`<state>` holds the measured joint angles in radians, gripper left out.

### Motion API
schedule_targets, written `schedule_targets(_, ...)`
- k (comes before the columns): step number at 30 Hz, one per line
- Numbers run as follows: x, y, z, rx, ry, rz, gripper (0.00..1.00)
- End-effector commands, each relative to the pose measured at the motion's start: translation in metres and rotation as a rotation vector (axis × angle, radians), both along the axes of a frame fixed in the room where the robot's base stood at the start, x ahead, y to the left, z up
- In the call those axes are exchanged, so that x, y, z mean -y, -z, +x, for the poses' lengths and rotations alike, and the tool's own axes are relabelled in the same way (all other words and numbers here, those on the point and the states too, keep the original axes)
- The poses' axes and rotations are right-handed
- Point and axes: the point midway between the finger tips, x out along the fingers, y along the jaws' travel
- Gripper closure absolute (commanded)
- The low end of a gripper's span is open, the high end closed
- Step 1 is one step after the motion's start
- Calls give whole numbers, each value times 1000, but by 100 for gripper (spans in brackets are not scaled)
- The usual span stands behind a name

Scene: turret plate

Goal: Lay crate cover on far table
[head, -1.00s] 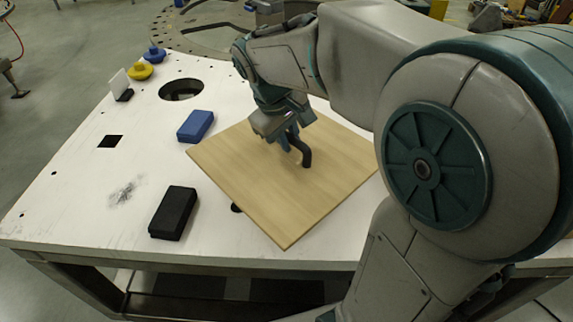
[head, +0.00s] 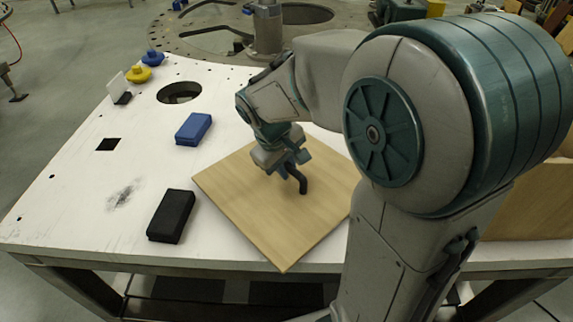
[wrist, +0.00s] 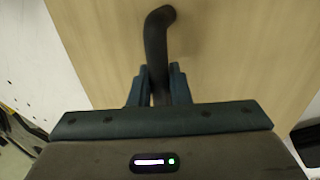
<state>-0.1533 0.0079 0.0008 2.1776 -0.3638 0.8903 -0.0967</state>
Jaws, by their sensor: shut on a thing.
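The crate cover (head: 255,215) is a flat square board of pale wood with a dark bent handle (head: 302,184) near its middle. It is over the right front part of the white table (head: 75,215), one corner toward the table's front edge. I cannot tell whether it touches the tabletop. My gripper (head: 289,168) is shut on the handle. In the wrist view, my gripper's two fingers (wrist: 158,88) close on the handle (wrist: 156,45) above the board (wrist: 235,50). My arm hides the cover's right corner.
A black box (head: 171,216) lies left of the cover and a blue box (head: 193,128) behind it. The white table has a round hole (head: 179,93) and a square hole (head: 108,144). A wooden crate (head: 535,208) stands at right. A round metal table (head: 215,40) is beyond.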

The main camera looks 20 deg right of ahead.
Motion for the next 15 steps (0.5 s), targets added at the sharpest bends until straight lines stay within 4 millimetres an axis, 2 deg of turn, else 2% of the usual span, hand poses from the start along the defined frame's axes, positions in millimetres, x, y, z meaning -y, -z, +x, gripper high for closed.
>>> schedule_targets(2, 0, 3, 1, 2, -1, 0, 100)
schedule_targets(3, 0, 4, 0, 0, 0, 0, 81)
schedule_targets(5, 0, 3, 0, 0, 0, 0, 64)
schedule_targets(6, 0, 3, 0, 0, 0, 0, 62)
schedule_targets(15, 0, 1, 0, 0, 0, 0, 62)
